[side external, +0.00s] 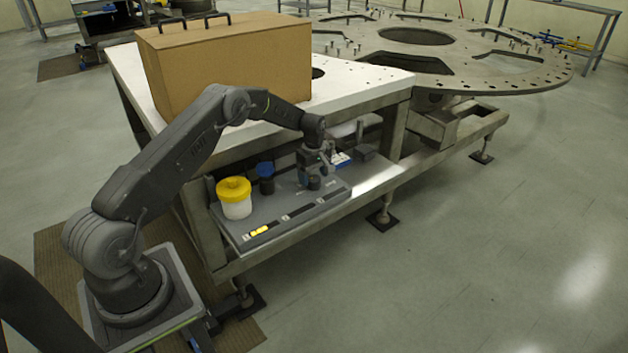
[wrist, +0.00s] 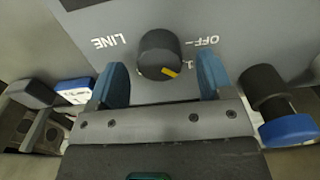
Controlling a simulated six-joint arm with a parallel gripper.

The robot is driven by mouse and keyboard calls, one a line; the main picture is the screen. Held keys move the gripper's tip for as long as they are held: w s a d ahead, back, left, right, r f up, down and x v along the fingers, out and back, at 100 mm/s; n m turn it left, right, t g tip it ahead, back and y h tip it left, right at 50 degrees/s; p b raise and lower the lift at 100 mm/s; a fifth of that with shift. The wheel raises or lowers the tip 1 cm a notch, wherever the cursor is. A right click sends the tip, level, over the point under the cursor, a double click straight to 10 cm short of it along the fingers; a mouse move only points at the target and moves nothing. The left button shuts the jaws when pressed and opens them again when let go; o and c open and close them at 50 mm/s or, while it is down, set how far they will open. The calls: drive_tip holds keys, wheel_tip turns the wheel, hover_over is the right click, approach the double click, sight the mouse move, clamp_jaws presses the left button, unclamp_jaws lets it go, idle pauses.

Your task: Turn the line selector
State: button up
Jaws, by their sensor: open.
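The line selector is a round black knob (wrist: 160,54) with a yellow pointer mark, set on a grey panel (wrist: 140,18) with white "LINE", "OFF" and "1" markings. In the wrist view the yellow mark points down and to the right, near the "1". My gripper (wrist: 160,82) is open, with its blue fingers on either side of the knob and visible gaps to it. In the side view my gripper (side external: 315,176) is low over the panel, partly hiding the knob.
A cardboard box (side external: 235,65) stands on the white tabletop above. A blue-and-white item (wrist: 75,90) lies nearby.

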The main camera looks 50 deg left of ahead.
drive_tip(key=shift+f, duration=1.05)
drive_tip(key=c, duration=0.9)
drive_tip(key=shift+c, duration=0.2)
